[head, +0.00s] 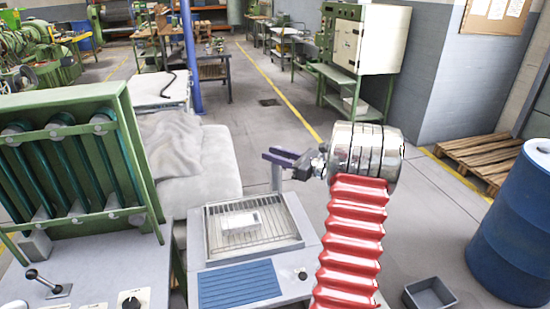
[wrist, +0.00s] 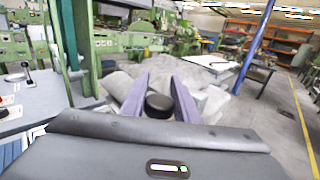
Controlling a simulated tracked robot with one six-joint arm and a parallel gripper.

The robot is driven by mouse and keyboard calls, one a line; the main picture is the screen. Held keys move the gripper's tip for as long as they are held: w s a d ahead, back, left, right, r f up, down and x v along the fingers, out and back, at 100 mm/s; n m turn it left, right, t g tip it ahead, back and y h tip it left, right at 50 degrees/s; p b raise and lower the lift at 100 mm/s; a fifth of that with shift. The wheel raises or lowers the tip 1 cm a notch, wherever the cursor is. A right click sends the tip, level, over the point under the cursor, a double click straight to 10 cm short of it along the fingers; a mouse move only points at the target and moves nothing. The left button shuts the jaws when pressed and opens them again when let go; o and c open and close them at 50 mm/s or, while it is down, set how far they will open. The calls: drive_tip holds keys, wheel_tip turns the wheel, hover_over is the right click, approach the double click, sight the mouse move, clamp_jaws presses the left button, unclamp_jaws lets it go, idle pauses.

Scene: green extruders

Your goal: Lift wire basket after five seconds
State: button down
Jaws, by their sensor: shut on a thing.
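The wire basket (head: 278,228) sits in the square opening of a light grey bench unit in the head view, with a small white block (head: 241,222) lying in it. A grey upright post (head: 276,180) rises at the basket's back right; I cannot tell how it joins the basket. My gripper (head: 280,157), with purple fingers, is at the top of this post. In the wrist view, my gripper (wrist: 158,100) is shut on a round black knob (wrist: 159,105) between its fingers. The knob is hidden in the head view.
A blue ribbed mat (head: 240,284) lies in front of the basket. A green framed machine (head: 75,165) stands at the left, with a lever (head: 45,282) on its panel. A blue barrel (head: 515,230) and an open grey bin (head: 430,296) are at the right. The floor between is clear.

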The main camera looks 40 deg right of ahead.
drive_tip(key=c, duration=1.8)
unclamp_jaws()
drive_tip(key=shift+r, duration=0.4)
drive_tip(key=shift+o, duration=0.7)
drive_tip(key=shift+f, duration=0.1)
drive_tip(key=v, duration=1.3)
drive_tip(key=shift+s, duration=0.4)
drive_tip(key=shift+d+f, duration=0.1)
drive_tip(key=shift+d, duration=0.05)
